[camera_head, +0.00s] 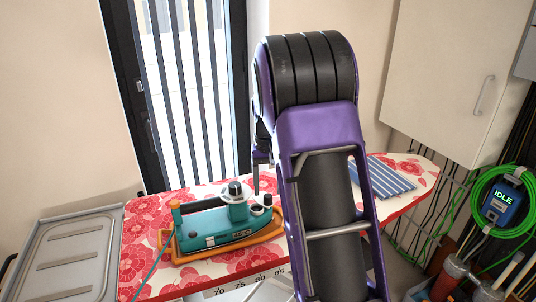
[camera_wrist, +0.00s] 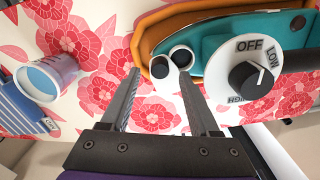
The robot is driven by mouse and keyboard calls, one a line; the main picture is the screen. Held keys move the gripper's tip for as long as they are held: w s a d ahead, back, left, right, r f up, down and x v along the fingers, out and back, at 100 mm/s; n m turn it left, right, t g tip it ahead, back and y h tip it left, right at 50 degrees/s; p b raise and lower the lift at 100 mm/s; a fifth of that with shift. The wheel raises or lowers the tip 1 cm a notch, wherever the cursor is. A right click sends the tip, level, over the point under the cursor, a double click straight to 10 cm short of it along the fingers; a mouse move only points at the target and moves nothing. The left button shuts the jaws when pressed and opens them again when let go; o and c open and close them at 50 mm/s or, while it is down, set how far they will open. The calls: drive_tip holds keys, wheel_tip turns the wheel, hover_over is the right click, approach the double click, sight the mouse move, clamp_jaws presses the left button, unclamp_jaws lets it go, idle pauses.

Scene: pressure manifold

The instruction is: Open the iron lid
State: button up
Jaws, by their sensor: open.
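The teal iron (camera_head: 215,228) rests on an orange tray (camera_head: 264,237) on the flowered ironing board. It also shows in the wrist view (camera_wrist: 213,45), with its white dial (camera_wrist: 257,76) marked OFF, LOW and HIGH. Two small round white-rimmed parts with dark centres sit side by side at the iron's end: one at the left (camera_wrist: 160,67) and one at the right (camera_wrist: 181,57). I cannot tell surely which is the lid or whether it is open. My gripper (camera_wrist: 159,74) is open, its fingertips on either side of these parts. Contact is unclear. In the head view my arm hides most of the gripper.
A cup with blue inside (camera_wrist: 45,78) stands on the board (camera_head: 145,230) beside a blue striped cloth (camera_head: 383,178). A metal tray (camera_head: 70,255) is at the left. A green hose (camera_head: 480,200) and a box reading IDLE (camera_head: 503,200) hang at the right.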

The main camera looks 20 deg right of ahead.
sight(268, 195)
wheel_tip(268, 195, up, 15)
idle(0.6)
